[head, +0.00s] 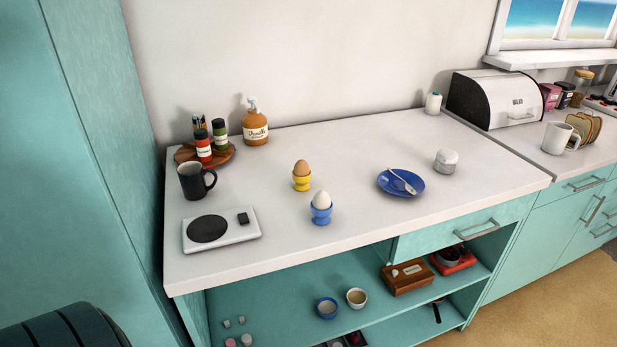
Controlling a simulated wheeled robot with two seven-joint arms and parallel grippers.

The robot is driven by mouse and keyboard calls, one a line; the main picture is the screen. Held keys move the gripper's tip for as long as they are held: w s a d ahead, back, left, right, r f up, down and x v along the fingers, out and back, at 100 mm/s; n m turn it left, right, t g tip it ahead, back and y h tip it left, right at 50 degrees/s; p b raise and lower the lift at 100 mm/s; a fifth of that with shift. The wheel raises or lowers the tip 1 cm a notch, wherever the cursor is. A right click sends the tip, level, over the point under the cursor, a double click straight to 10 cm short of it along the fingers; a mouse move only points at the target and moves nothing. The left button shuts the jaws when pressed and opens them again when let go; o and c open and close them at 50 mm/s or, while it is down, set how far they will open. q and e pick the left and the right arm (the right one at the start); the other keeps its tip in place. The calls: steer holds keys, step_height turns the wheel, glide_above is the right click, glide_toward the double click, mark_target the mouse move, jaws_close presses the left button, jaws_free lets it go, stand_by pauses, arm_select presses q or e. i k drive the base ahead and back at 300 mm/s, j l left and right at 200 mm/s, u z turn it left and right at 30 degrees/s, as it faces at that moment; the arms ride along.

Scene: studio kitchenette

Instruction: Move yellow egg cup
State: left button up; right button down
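The yellow egg cup (301,183) stands upright on the white countertop, near its middle, with a brown egg (301,168) in it. A blue egg cup (321,216) with a white egg (321,200) stands just in front of it and slightly to the right, closer to the front edge. The two cups are apart. Neither of my grippers is in the head view.
A black mug (194,182) and a white scale (222,231) stand to the left. A blue plate (412,188) with a spoon and a small white jar (446,161) stand to the right. A soap dispenser (255,124) stands behind. The counter's back middle is clear.

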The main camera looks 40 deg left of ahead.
mark_target(302, 184)
steer(key=u, duration=0.5)
steer(key=i+l+u, duration=0.1)
steer(key=l+u, duration=0.6)
steer(key=l, duration=0.2)
steer(key=l+u, duration=0.2)
steer(key=l, duration=1.5)
